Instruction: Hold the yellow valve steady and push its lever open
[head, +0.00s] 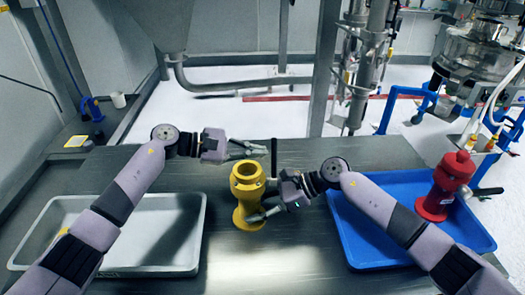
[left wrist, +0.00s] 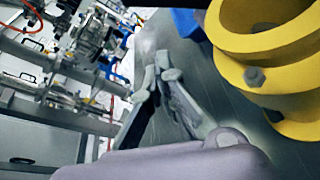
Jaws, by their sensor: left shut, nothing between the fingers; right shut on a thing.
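The yellow valve (head: 247,189) stands upright on the dark table between the two trays. Its black lever (head: 274,158) shows as a thin bar at its right, pointing up in the picture. My right gripper (head: 257,214) is shut on the valve's narrow lower part from the right. My left gripper (head: 260,148) is shut and empty, behind the valve, with its fingertips just left of the lever; I cannot tell if they touch it. In the left wrist view, the shut fingers (left wrist: 163,65) are beside the valve's yellow flange (left wrist: 270,45), apart from it. The lever is not clear there.
A grey tray (head: 190,262) is at the left, mostly empty, with a small yellow thing at its left edge. A blue tray (head: 345,235) at the right holds a red valve (head: 443,187) with a black lever. The table's far middle is clear.

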